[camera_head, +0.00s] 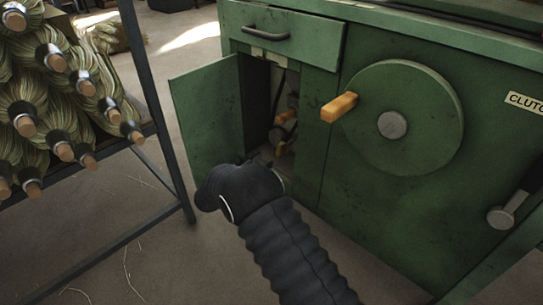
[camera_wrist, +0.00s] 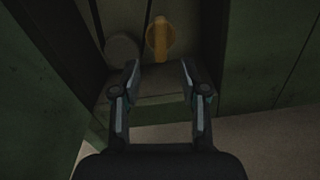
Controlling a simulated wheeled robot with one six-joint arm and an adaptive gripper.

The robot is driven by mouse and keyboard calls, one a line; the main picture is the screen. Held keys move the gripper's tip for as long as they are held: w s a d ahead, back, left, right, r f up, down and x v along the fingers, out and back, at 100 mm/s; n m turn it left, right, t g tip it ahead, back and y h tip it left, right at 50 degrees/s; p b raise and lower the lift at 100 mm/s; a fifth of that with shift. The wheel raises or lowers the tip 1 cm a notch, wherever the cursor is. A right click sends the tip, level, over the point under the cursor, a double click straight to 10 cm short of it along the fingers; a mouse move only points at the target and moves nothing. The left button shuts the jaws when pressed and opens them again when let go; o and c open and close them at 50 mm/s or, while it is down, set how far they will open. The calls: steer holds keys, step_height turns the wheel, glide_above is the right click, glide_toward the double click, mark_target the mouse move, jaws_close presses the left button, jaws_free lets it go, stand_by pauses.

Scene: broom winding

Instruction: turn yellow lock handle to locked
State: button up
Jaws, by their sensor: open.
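The yellow lock handle (camera_wrist: 160,38) is inside the dark cabinet opening, straight ahead of my gripper in the wrist view. Its grip looks roughly upright there, on a round yellow base. In the head view yellow parts (camera_head: 284,124) show inside the same opening, small and partly in shadow; I cannot tell exactly which is the lock handle. My gripper (camera_wrist: 160,66) is open and empty, its two fingertips apart and below the handle, not visibly touching it. In the head view my black arm reaches to the opening and mostly hides the gripper (camera_head: 262,160).
The green cabinet door (camera_head: 205,120) stands open on the left of the opening. A big green wheel (camera_head: 425,110) with an orange handle (camera_head: 339,107) is on the right panel. A round grey part (camera_wrist: 121,48) sits left of the lock handle. A broom rack (camera_head: 160,170) stands at left.

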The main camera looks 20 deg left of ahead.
steer(key=shift+v, duration=1.45)
